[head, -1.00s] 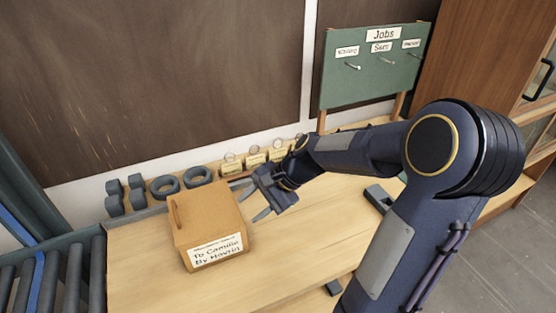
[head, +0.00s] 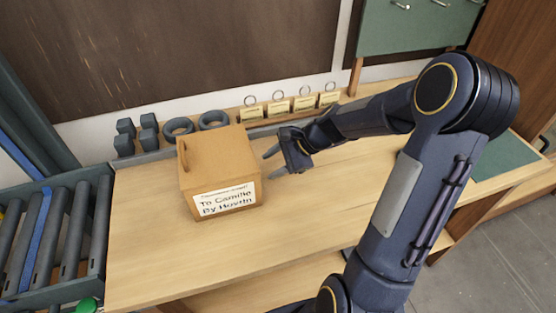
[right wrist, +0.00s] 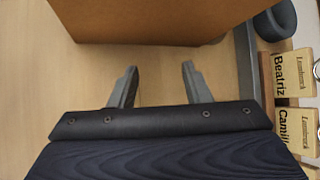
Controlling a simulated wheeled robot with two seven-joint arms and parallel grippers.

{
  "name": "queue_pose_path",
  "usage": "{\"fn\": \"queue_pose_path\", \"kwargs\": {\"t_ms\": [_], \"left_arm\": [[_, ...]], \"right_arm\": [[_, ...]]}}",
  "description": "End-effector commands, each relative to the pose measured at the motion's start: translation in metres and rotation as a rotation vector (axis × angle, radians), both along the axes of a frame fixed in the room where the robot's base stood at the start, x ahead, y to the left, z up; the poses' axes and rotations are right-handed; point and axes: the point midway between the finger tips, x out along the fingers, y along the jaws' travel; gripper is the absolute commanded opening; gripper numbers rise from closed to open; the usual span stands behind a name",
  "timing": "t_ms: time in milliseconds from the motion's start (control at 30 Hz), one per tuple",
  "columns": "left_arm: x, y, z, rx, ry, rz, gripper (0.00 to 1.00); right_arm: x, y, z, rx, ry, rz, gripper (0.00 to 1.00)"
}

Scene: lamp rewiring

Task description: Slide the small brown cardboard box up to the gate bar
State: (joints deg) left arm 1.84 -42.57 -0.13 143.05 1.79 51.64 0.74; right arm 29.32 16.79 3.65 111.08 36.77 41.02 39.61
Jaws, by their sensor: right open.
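The small brown cardboard box (head: 216,165) stands upright on the light wooden table. It has a strip-like handle on its left part and a white label reading "To Camille" on its front. My right gripper (head: 272,165) is open and empty, just right of the box, with its fingers pointing towards the box's right side. In the right wrist view the box (right wrist: 150,22) fills the top, and the two spread fingers (right wrist: 157,85) end a little short of it. I cannot make out the gate bar for certain. My left gripper is not in view.
A roller conveyor (head: 72,225) adjoins the table's left edge, with a green object (head: 88,305) at its near end. Grey blocks (head: 138,137), two dark rings (head: 197,124) and several name tags with rings (head: 290,106) line the back. The table (head: 290,215) in front of the box is clear.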

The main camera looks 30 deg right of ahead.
Motion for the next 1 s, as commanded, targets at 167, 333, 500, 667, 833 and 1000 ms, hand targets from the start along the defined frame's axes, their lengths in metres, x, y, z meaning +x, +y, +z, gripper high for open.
{"fn": "queue_pose_path", "kwargs": {"t_ms": [167,333,500,667,833,1000], "left_arm": [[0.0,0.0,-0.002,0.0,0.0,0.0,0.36],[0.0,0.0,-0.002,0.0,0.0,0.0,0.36],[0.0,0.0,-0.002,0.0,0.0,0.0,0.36],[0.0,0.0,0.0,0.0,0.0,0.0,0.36],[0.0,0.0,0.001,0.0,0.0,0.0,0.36],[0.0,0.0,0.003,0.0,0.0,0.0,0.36]], "right_arm": [[0.0,0.001,-0.002,0.0,-0.001,0.001,0.44],[0.0,0.001,-0.002,0.0,-0.001,0.001,0.44],[0.0,0.002,-0.002,0.0,0.0,0.002,0.44],[0.004,0.019,-0.002,0.0,-0.001,0.006,0.44],[0.01,0.043,-0.002,0.0,-0.001,0.008,0.44],[0.014,0.061,-0.002,0.0,0.0,0.004,0.44]]}}
